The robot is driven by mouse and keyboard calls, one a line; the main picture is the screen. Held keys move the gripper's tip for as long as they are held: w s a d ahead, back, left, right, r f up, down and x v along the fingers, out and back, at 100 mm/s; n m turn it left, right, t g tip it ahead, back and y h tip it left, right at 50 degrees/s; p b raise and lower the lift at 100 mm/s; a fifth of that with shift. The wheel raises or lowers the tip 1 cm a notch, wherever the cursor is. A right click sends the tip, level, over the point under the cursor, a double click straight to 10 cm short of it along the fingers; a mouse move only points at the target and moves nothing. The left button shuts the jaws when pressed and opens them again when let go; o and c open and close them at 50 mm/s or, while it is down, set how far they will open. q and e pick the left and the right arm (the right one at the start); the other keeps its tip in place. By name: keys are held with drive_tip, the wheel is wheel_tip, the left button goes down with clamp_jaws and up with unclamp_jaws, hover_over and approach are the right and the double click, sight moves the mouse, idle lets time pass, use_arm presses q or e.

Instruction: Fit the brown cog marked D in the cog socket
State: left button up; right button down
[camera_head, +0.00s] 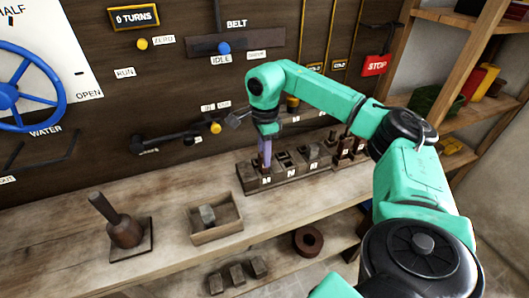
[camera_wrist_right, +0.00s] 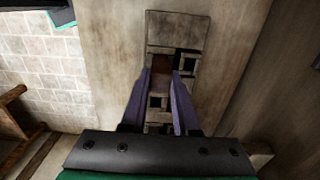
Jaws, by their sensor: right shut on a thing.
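My right gripper (camera_head: 265,155) reaches down with its purple fingers at the left end of a long grey-brown rack (camera_head: 290,175) on the bench, near a letter that looks like M. In the right wrist view, the right gripper (camera_wrist_right: 162,75) is shut on a brown piece (camera_wrist_right: 161,66), which sits between the fingertips, low over or in the rack (camera_wrist_right: 178,30). No letter on this piece can be read, so I cannot tell if it is the cog marked D. How deep it sits is hidden by the fingers. My left gripper is out of view.
Brown pieces (camera_head: 345,148) stand at the rack's right. A lever (camera_head: 165,142) juts from the wall.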

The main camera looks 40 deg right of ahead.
drive_tip(key=shift+f, duration=0.2)
drive_tip(key=c, duration=0.6)
unclamp_jaws()
wheel_tip(320, 180, up, 9)
drive_tip(key=shift+a+f, duration=0.1)
drive_tip(key=shift+f, duration=0.05)
wheel_tip(320, 180, up, 6)
drive_tip(key=p, duration=0.3)
drive_tip(key=shift+f, duration=0.1)
